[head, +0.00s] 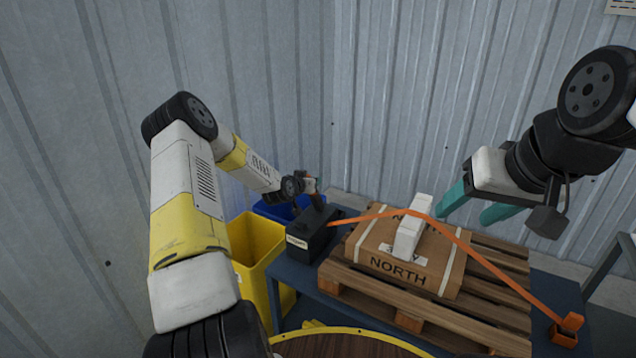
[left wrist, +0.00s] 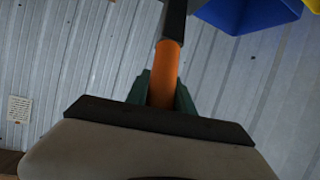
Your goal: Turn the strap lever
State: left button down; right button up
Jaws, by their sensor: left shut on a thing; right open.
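The strap lever has an orange grip (left wrist: 163,75) on a dark bar (left wrist: 174,20), seen in the left wrist view. My left gripper (left wrist: 163,92) is shut on the orange grip, one green finger on each side. In the head view my left gripper (head: 314,187) is small and partly hidden by its own wrist, above the black ratchet box (head: 310,236). The orange strap (head: 458,242) runs from this box over a cardboard carton (head: 388,268) to an orange anchor (head: 566,329) at the right. My right gripper (head: 475,207) is open and empty, above the carton's far right side.
The carton, marked NORTH, sits on a wooden pallet (head: 490,328) on a dark blue table (head: 306,279). A white block (head: 409,238) lies on the carton under the strap. Yellow (head: 256,245) and blue (head: 273,211) bins stand left. Corrugated walls close off the back.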

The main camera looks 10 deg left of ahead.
pick_arm(q)
jog(key=w+d+g+y, duration=0.1)
jog(key=w+d+g, duration=0.1)
jog(key=w+g, duration=0.3)
jog(key=shift+w+d+r+m, duration=0.25)
jog(key=shift+w+r, duration=0.2)
jog(key=shift+w, duration=0.3)
jog(key=c, duration=1.1)
grip_release()
jog(key=shift+w+f, duration=0.1)
jog(key=d+v, duration=0.1)
jog(key=v, duration=0.6)
jog(key=shift+s+a+r, duration=0.25)
jog(key=shift+a+r, duration=0.05)
jog(key=shift+a, duration=0.1)
